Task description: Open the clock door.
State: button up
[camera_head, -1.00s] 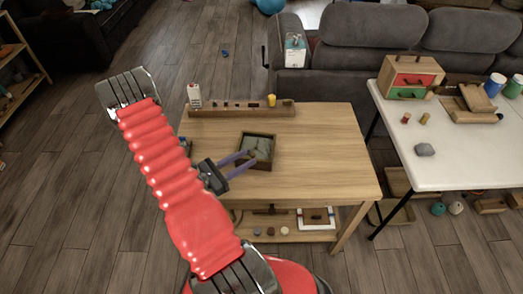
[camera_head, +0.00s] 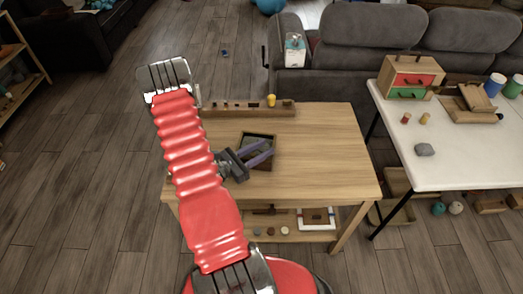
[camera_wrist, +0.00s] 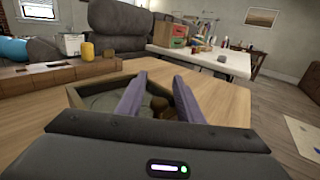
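No clock is clearly recognisable. A small dark-rimmed wooden box (camera_head: 258,134) with a greyish inside lies on the wooden table; I cannot tell whether it is the clock or whether its door is open. It also shows in the wrist view (camera_wrist: 76,98), with rounded brown shapes inside, partly hidden behind my fingers. My gripper (camera_head: 268,151) has two purple fingers set apart over the box, with nothing visible between them. In the wrist view the gripper (camera_wrist: 160,78) points across the box, and contact cannot be told.
A long wooden block (camera_head: 250,108) with a yellow cup (camera_head: 271,100) stands along the table's back edge. The right part of the wooden table (camera_head: 325,150) is clear. A white table (camera_head: 455,160) with a coloured drawer box (camera_head: 408,77) stands to the right.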

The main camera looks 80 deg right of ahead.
jog(key=shift+c, duration=0.6)
grip_shut()
jog(key=shift+a, duration=0.15)
